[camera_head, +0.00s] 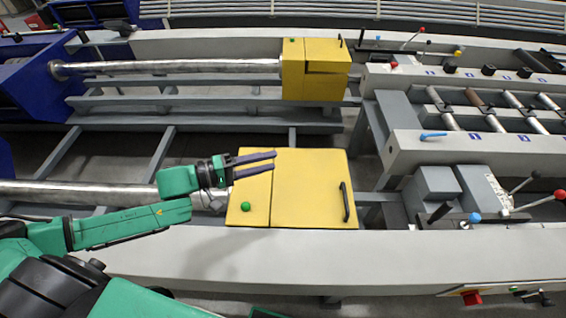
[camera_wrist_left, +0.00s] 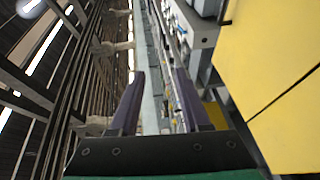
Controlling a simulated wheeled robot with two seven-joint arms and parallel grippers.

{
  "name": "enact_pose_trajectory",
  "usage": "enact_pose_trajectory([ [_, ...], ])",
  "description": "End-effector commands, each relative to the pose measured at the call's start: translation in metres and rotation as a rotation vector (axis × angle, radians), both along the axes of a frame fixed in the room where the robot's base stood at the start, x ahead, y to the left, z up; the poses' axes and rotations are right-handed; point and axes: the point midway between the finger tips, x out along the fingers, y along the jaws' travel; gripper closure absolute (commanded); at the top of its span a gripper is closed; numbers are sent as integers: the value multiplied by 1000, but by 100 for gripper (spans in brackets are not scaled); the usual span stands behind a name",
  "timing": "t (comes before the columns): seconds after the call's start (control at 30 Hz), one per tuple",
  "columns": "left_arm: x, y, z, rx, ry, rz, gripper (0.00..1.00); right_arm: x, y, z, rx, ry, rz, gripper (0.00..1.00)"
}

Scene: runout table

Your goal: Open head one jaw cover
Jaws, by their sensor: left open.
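A yellow jaw cover (camera_head: 308,190) lies closed in the near row of the head view, with a black bar handle (camera_head: 345,202) at its right side and a green knob (camera_head: 245,206) on its left part. My left gripper (camera_head: 275,161) is open and empty, its fingers over the upper left part of this cover in the picture, pointing right. I cannot tell its height above it. In the left wrist view the two dark fingers (camera_wrist_left: 160,92) are spread with nothing between them, and a yellow surface (camera_wrist_left: 265,55) fills the right side. My right gripper is not in view.
A second yellow cover (camera_head: 316,72) sits on the far row, with a steel bar (camera_head: 170,67) leading into it. A grey box with levers (camera_head: 457,192) stands right of the near cover. A pale front beam (camera_head: 300,260) runs across, mostly bare.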

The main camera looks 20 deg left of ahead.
Motion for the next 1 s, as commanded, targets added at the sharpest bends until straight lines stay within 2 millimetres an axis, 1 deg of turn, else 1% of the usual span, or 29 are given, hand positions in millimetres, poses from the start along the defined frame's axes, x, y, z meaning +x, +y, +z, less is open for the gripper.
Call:
enact_pose_trajectory([
  [0.03,6,-7,2,-6,-6,1,53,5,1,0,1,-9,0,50],
  [0.13,16,-22,1,-4,-5,0,53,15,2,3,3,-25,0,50],
  [0.27,26,-35,-2,-1,-2,0,53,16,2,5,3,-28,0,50],
  [0.4,29,-40,-4,-1,1,-2,53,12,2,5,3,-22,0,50],
  [0.57,29,-39,-4,1,1,-2,53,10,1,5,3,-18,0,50],
  [0.7,29,-39,-4,1,1,-2,100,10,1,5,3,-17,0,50],
  [1.0,29,-39,-4,1,1,-2,100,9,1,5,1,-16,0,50],
])
